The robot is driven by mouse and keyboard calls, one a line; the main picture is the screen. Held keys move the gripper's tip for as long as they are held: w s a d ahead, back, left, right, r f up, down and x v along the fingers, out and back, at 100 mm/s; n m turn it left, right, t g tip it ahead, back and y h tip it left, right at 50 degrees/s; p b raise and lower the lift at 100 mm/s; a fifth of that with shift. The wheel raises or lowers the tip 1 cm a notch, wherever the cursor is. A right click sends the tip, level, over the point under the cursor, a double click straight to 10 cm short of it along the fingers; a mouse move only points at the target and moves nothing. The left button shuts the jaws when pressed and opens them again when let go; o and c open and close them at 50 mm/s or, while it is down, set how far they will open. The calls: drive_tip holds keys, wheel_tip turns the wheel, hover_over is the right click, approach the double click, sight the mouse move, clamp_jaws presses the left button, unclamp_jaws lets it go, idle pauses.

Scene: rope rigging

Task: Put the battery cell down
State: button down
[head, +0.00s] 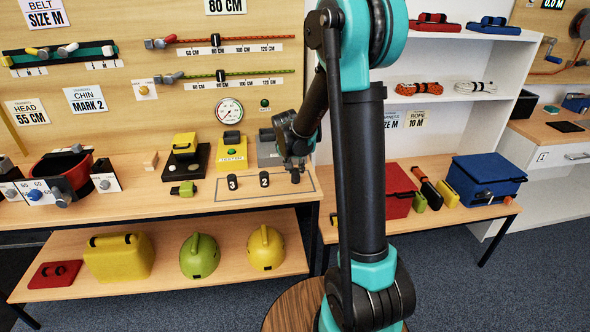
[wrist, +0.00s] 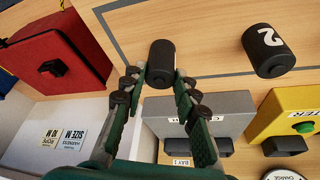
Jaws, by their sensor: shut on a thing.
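My gripper (head: 294,165) is over the right part of the outlined area (head: 313,189) on the bench. In the wrist view my gripper (wrist: 158,85) is shut on a black battery cell (wrist: 160,55), which sits between its fingertips. The cell is at or just above the wood; I cannot tell if it touches. Another black cell marked 2 (head: 264,179) stands beside it, apart, and also shows in the wrist view (wrist: 262,52). A cell marked 3 (head: 232,183) stands farther left.
A grey box (head: 268,150) and a yellow tester (head: 231,153) stand behind the cells, with a black-and-yellow unit (head: 185,158) farther left. A red case (head: 398,190) and a blue case (head: 487,178) stand on the lower bench to the right.

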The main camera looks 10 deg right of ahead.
drive_tip(key=shift+f, duration=0.1)
drive_tip(key=c, duration=1.2)
unclamp_jaws()
drive_tip(key=shift+o, duration=0.2)
drive_tip(key=v, duration=1.2)
drive_tip(key=s+d+f+n, duration=0.1)
drive_tip(key=s+d+f, duration=0.1)
drive_tip(key=s, duration=0.6)
drive_tip(key=s+d+f+n+y, duration=0.1)
drive_tip(key=s+d+f+n, duration=0.1)
drive_tip(key=s+f, duration=0.3)
drive_tip(key=s+d+f+n+y, duration=0.1)
drive_tip(key=s+f, duration=0.3)
drive_tip(key=s, duration=0.8)
drive_tip(key=shift+s+d+n, duration=0.4)
drive_tip(key=shift+d+n, duration=0.2)
drive_tip(key=shift+d, duration=0.05)
drive_tip(key=shift+r, duration=0.1)
